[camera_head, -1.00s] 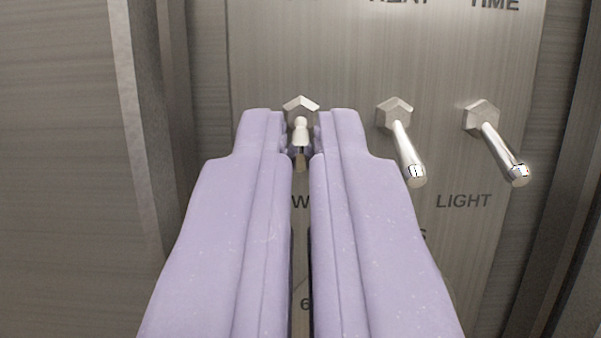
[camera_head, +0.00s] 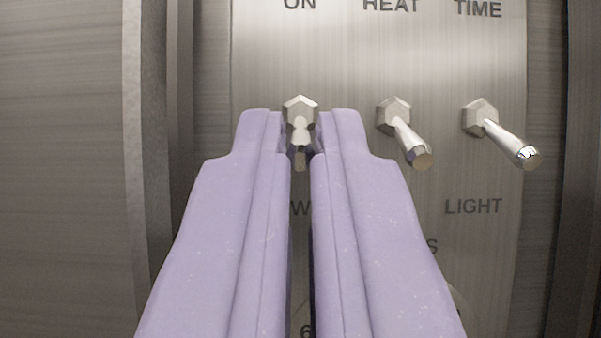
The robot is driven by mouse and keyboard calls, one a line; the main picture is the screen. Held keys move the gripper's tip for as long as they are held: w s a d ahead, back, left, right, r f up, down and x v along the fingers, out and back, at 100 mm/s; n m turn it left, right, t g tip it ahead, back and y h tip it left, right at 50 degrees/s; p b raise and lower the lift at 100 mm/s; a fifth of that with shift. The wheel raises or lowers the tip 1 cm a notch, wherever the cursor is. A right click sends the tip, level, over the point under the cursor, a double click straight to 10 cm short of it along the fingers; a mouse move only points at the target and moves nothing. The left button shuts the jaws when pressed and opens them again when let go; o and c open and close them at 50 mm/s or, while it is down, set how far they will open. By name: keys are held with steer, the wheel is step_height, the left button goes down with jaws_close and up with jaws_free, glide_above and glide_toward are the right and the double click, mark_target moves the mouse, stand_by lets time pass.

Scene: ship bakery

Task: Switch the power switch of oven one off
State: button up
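The power switch (camera_head: 301,133) is the leftmost of three metal toggle levers on the steel panel (camera_head: 470,60). "ON" reads above it; the label below is mostly hidden by my fingers, with a "W" showing. Its lever points out and downward from a hexagonal nut. My gripper (camera_head: 301,134) has its two lilac fingers on either side of this lever, close together with a narrow gap. The fingers appear to touch the lever at their tips.
Two more toggle levers, a middle one (camera_head: 411,147) under "HEAT" and a right one (camera_head: 510,143) under "TIME", stand out to the right, both pointing downward. "LIGHT" reads below the right one. A metal edge (camera_head: 150,150) runs vertically at the left.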

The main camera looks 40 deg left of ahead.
steer(key=o, duration=0.4)
steer(key=b+v, duration=0.5)
steer(key=v, duration=0.3)
steer(key=shift+b, duration=0.35)
